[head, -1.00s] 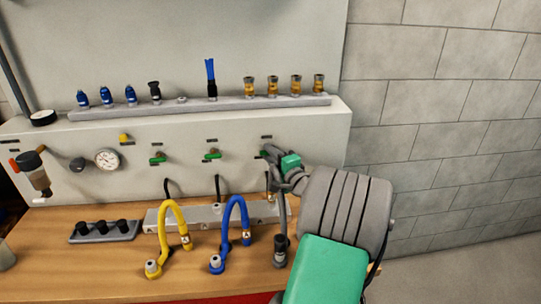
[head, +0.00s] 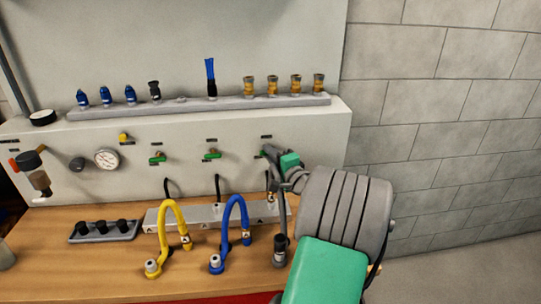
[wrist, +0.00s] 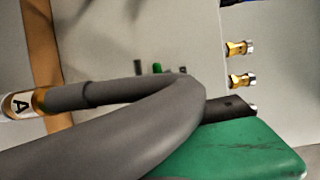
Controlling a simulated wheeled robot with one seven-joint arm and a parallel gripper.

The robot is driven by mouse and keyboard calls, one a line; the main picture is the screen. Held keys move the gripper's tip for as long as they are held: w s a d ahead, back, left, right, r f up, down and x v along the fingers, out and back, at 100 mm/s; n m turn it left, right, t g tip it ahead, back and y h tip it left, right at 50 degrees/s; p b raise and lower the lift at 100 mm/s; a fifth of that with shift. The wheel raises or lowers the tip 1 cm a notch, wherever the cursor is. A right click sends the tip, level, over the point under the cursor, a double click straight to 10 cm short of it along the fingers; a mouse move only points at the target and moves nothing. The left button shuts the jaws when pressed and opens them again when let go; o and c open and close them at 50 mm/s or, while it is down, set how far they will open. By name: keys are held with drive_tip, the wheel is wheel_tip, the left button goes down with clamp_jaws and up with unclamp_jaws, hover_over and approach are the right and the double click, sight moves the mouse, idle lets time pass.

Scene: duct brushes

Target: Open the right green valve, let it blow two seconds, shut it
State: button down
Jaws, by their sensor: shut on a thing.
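The right green valve (head: 264,153) is on the panel face, the last of three valves in the row. My gripper (head: 272,153) is at it and shut on its handle; the fingers cover most of the handle, so its angle is hard to tell. In the wrist view the green valve (wrist: 157,68) shows small beyond a thick grey hose (wrist: 130,92), which passes close to the camera and hides the fingertips. A white tag with an A (wrist: 20,104) is on that hose. I cannot see whether air is blowing.
A middle green valve (head: 211,155) and a left one (head: 157,158) sit beside it. A yellow hose (head: 168,225) and a blue hose (head: 230,220) loop up from the bench (head: 110,275). Brass nozzles (head: 272,86) stand on the rail above. A pressure gauge (head: 107,159) is on the left.

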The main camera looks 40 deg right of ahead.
drive_tip(key=shift+w+a+r+n+g+h+b, duration=0.1)
drive_tip(key=shift+n+g+h+b, duration=0.45)
drive_tip(key=shift+n+g+b, duration=0.95)
drive_tip(key=shift+a+n+g+h+b, duration=0.1)
drive_tip(key=shift+n+g+h+b, duration=0.5)
drive_tip(key=shift+n+b, duration=1.75)
drive_tip(key=shift+w+a+r+n+g+h+b, duration=0.1)
drive_tip(key=shift+n+g+h+b, duration=0.45)
drive_tip(key=shift+n+g+b, duration=1.3)
drive_tip(key=shift+n+t+p, duration=0.45)
drive_tip(key=shift+n+t, duration=0.15)
drive_tip(key=shift+t, duration=0.25)
drive_tip(key=c, duration=1.5)
unclamp_jaws()
drive_tip(key=shift+o, duration=0.2)
drive_tip(key=shift+r, duration=0.1)
drive_tip(key=v, duration=0.7)
drive_tip(key=shift+s+a+b, duration=0.15)
drive_tip(key=shift+s+b, duration=0.15)
drive_tip(key=shift+s, duration=0.05)
